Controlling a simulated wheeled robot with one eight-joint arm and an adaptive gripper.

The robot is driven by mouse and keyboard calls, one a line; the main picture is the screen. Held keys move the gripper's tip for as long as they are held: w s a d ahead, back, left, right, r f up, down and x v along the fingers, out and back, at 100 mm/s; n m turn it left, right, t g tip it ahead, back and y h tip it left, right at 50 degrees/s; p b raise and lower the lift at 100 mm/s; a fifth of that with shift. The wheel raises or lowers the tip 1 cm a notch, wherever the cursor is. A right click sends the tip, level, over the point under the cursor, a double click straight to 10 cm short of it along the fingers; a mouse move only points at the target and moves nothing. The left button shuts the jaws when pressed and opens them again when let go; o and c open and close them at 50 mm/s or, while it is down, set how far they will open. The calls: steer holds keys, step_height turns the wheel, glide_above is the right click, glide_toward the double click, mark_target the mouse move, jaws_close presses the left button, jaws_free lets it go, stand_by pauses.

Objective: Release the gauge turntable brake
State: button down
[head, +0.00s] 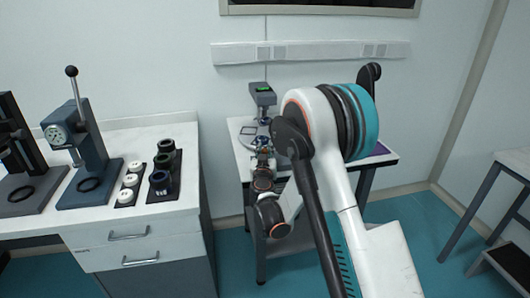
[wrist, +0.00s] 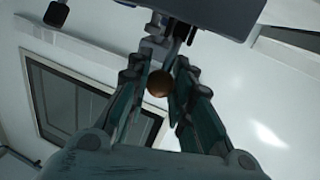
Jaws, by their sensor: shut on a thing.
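In the wrist view, my gripper (wrist: 163,88) has its two teal-padded fingers closed around a small brown ball knob (wrist: 159,83). The knob sits between the fingertips, below a dark bracket-like part. I cannot tell for certain that it is the turntable brake's handle. In the head view, the gauge (head: 263,92) with a lit green display stands on the small table behind my arm. My gripper (head: 263,142) is just below the gauge, near a small blue part. The turntable is mostly hidden, and the knob cannot be made out in that view.
The small white table (head: 383,157) is partly covered by my arm. At left, a white bench (head: 135,226) carries a lever press (head: 88,155) and a black holder of dark rings (head: 163,170). Another table (head: 515,165) stands at far right. Floor shows between them.

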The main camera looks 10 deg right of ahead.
steer(key=shift+w+r+n+g+p, duration=0.3)
steer(key=shift+w+r+g+p, duration=0.2)
steer(key=shift+g+p, duration=0.7)
steer(key=w+g+p, duration=0.1)
steer(key=p, duration=0.1)
steer(key=w+g+p, duration=0.1)
steer(key=g, duration=0.1)
steer(key=shift+r+n+y+p, duration=0.2)
steer(key=shift+n+y+p, duration=0.1)
steer(key=shift+y+p, duration=0.1)
steer(key=g, duration=0.1)
steer(key=w+g+p, duration=0.1)
steer(key=g+p, duration=0.1)
steer(key=shift+w+f+n+y, duration=0.25)
steer(key=shift+n+y, duration=0.05)
steer(key=shift+w+f+g+p, duration=0.25)
steer(key=shift+g+p, duration=0.1)
steer(key=shift+g, duration=0.35)
steer(key=shift+w+f+g+p, duration=0.1)
steer(key=shift+w+g+p, duration=0.2)
steer(key=shift+g, duration=0.4)
steer(key=c, duration=1.4)
jaws_free()
steer(key=shift+f, duration=0.1)
